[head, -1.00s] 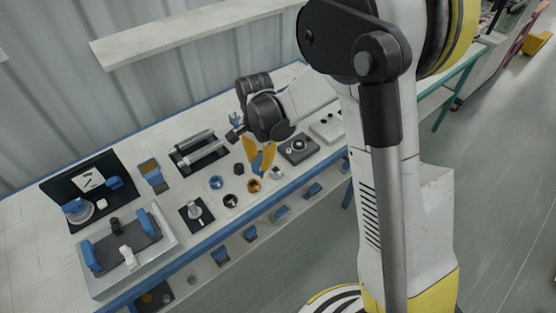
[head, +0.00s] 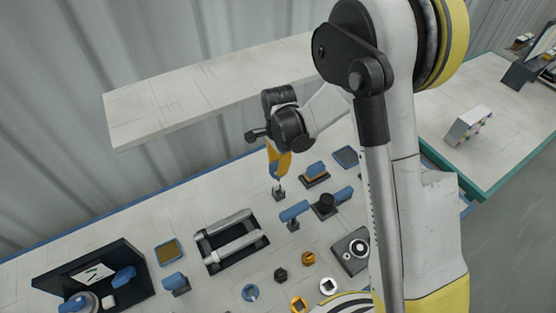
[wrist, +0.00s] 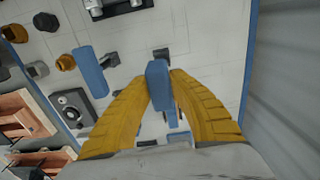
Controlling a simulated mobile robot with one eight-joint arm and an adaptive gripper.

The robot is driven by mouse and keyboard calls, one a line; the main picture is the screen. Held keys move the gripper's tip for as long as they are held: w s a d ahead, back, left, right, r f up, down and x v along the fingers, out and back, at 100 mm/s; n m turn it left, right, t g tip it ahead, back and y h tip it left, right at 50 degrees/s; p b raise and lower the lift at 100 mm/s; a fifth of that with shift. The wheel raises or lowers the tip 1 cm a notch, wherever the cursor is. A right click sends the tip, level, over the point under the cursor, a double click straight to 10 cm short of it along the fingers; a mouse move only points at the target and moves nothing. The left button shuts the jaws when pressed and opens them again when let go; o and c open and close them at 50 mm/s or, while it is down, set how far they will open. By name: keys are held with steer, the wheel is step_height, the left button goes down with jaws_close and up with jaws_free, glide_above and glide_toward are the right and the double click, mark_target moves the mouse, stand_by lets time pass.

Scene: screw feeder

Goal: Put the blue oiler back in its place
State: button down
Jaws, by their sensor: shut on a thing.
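My gripper (head: 279,163), with yellow fingers, is over the back part of the bench. In the wrist view its fingers (wrist: 159,88) are shut on a blue piece, which I take to be the blue oiler (wrist: 158,78). In the head view the fingers mostly hide it; a thin tip shows below them. A small dark block (head: 279,195) sits on the bench just under that tip. It also shows in the wrist view (wrist: 161,53), just past the held piece. I cannot tell whether the oiler touches the block.
A grey twin-bar rack (head: 231,240) lies front-left. A shelf (head: 215,85) hangs behind. Bare bench lies left of the block.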

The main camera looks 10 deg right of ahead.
steer(key=shift+w+f, duration=0.3)
steer(key=shift+w, duration=0.05)
steer(key=shift+s+r, duration=0.1)
steer(key=shift+s, duration=0.2)
steer(key=shift+w+b, duration=0.1)
steer(key=shift+b, duration=0.25)
step_height(320, 180, down, 4)
steer(key=b, duration=0.4)
steer(key=shift+f, duration=0.25)
steer(key=shift+f+b, duration=0.1)
steer(key=shift+b, duration=0.25)
steer(key=shift+f+b, duration=0.1)
steer(key=shift+b, duration=0.25)
steer(key=shift+d, duration=0.1)
